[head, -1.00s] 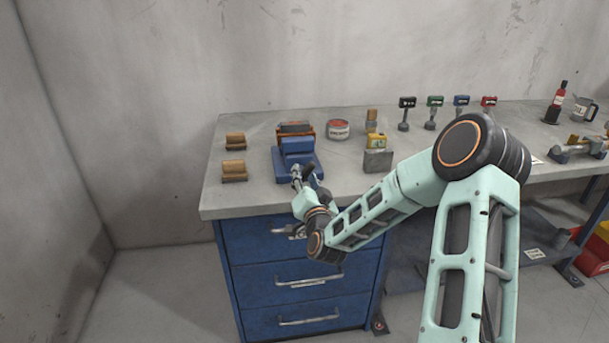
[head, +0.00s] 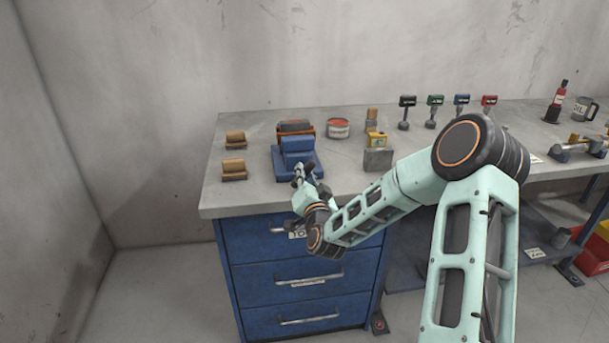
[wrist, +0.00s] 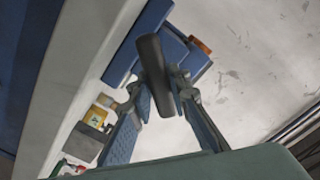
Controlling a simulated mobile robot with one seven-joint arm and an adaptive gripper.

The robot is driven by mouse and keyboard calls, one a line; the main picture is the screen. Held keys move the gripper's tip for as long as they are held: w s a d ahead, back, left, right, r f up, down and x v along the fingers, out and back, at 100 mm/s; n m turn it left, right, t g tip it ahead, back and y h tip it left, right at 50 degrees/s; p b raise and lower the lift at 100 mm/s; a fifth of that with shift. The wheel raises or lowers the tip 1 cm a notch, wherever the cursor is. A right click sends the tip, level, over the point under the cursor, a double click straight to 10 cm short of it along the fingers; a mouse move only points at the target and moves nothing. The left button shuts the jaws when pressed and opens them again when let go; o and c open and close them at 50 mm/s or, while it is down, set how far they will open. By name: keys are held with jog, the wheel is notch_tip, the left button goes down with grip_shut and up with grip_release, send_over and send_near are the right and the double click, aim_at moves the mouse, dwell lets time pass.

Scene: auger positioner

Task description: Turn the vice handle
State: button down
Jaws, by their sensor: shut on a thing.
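The blue vice (head: 297,146) stands at the front edge of the workbench, in the left part of the head view. It also shows in the wrist view (wrist: 176,55), behind the handle. The dark vice handle (wrist: 152,62) is a rounded bar that runs between my fingers in the wrist view. My gripper (wrist: 163,98) is shut on the handle, with one finger on each side of it. In the head view my gripper (head: 303,176) is at the vice's front, and the handle is small and partly hidden there.
Two wooden-topped blocks (head: 234,168) lie left of the vice. A round tin (head: 338,128) and a grey block (head: 378,160) stand to its right. Blue drawers (head: 300,278) with metal handles are below the bench edge, under my arm.

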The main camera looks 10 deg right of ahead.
jog(key=shift+f+m+b, duration=0.1)
jog(key=shift+m+b, duration=0.7)
jog(key=shift+m, duration=0.4)
dwell(0.3)
jog(key=c, duration=1.8)
grip_release()
jog(key=s, duration=1.2)
